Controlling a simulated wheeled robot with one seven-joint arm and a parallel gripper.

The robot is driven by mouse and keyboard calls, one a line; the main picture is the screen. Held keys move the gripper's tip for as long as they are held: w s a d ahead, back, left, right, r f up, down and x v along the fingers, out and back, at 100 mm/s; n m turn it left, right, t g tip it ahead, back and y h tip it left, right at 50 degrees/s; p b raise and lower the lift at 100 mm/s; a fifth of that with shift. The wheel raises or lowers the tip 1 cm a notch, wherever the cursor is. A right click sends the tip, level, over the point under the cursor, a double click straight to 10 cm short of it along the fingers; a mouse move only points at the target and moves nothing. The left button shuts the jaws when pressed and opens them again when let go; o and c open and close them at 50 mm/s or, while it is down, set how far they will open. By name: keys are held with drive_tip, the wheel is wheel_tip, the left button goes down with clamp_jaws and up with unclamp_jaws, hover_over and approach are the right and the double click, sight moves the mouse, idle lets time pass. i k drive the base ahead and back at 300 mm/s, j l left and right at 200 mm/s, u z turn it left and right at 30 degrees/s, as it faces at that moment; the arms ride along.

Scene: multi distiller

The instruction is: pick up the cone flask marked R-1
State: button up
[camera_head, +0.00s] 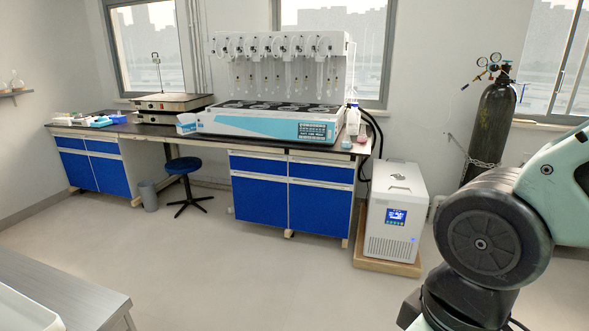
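I cannot make out a cone flask marked R-1; no marking is readable at this distance. Small pale glassware (17,81), perhaps flasks, stands on a wall shelf (14,93) at the far left edge. White bottle-like containers (353,120) stand at the right end of the lab bench (168,130). A multi-position distiller (268,124) with a row of glass parts sits on the bench. My gripper is not in view; only links of my arm show at the right.
A blue stool (183,167) and a grey bin (148,196) stand by the bench. A white chiller (395,215) and a black gas cylinder (490,130) stand to the right. A metal table (70,290) with a white tray (25,312) is at lower left. The middle floor is clear.

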sight(346, 142)
drive_tip(key=i+u, duration=0.1)
drive_tip(key=i, duration=1.9)
drive_tip(key=i+j+z, duration=0.15)
drive_tip(key=i+z, duration=0.25)
drive_tip(key=i, duration=0.25)
drive_tip(key=i+j+z, duration=0.4)
drive_tip(key=i, duration=0.2)
drive_tip(key=i+j+z, duration=0.4)
drive_tip(key=i+j, duration=0.1)
drive_tip(key=i, duration=0.05)
